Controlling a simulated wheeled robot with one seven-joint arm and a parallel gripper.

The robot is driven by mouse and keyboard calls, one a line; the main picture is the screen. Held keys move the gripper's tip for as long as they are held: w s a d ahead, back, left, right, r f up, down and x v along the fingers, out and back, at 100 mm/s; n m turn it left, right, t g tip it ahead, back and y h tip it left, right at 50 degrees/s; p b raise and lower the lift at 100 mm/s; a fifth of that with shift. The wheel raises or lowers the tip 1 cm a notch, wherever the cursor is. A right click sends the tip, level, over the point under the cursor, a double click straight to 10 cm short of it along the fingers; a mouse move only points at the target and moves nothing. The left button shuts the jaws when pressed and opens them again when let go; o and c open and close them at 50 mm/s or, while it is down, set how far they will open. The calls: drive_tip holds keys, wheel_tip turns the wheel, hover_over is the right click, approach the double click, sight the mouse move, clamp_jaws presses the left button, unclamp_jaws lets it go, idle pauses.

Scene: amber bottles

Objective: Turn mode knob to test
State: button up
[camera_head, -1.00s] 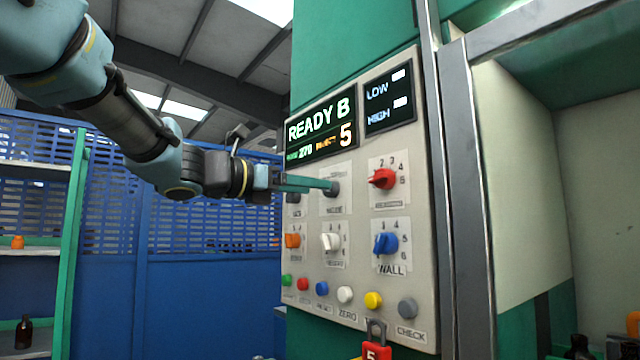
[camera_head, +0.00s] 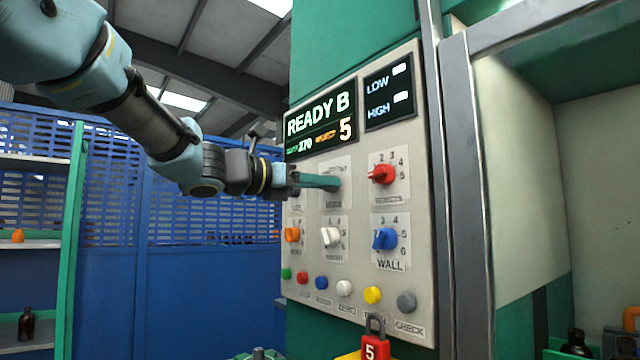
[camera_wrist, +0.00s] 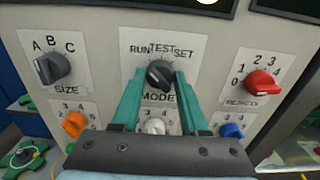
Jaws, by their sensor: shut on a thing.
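The mode knob (camera_wrist: 159,72) is black and sits on the grey panel under the words RUN, TEST and SET, above the label MODE. My gripper (camera_wrist: 161,82) has its two green fingers on either side of the knob and is shut on it. Which word the knob's pointer faces is hard to tell. In the head view my gripper (camera_head: 334,183) reaches the panel from the left, and its fingers hide most of the knob. The display (camera_head: 320,122) reads READY B.
The black size knob (camera_wrist: 52,67) is left of the mode knob and the red rejects knob (camera_wrist: 262,82) is right. Orange (camera_head: 292,235), white (camera_head: 331,237) and blue (camera_head: 385,239) knobs are below. Several push buttons and a red padlock (camera_head: 375,345) are lower down.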

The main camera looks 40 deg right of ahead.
clamp_jaws()
drive_tip(key=shift+f+m+b, duration=0.15)
drive_tip(key=shift+m+b, duration=0.15)
drive_tip(key=shift+b, duration=0.2)
drive_tip(key=shift+m+b, duration=4)
drive_tip(key=shift+b, duration=1.4)
